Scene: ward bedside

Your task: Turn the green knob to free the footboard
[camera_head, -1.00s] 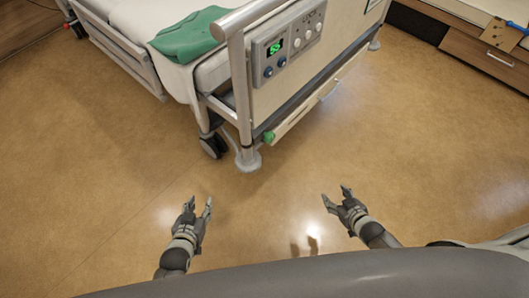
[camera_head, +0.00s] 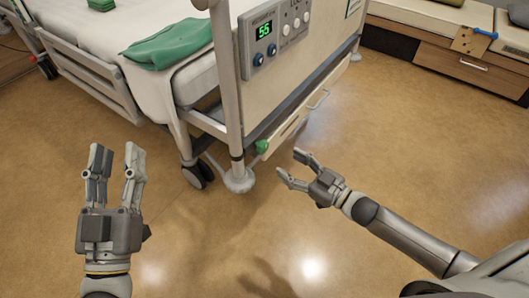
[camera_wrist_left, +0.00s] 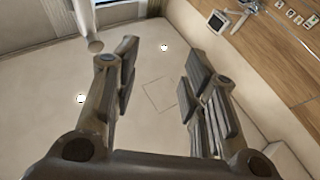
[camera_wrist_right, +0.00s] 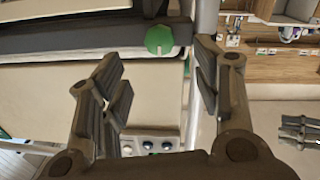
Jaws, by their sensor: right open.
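The green knob (camera_head: 262,146) sits low on the bed's footboard (camera_head: 290,75), just right of the corner post. It also shows in the right wrist view (camera_wrist_right: 159,39), beyond the fingertips and between them. My right gripper (camera_head: 291,167) is open and empty, a short way below and right of the knob, not touching it. My left gripper (camera_head: 114,160) is open with its fingers pointing up, well left of the knob and in front of the bed. The left wrist view shows nothing between its fingers (camera_wrist_left: 158,65) but the distant ceiling.
A control panel (camera_head: 278,40) with a green display is on the footboard. A caster (camera_head: 197,174) and the post's round foot (camera_head: 238,180) stand below the corner. A green cloth (camera_head: 168,45) lies on the bed. A wooden cabinet (camera_head: 450,68) is at the right. Floor in front is clear.

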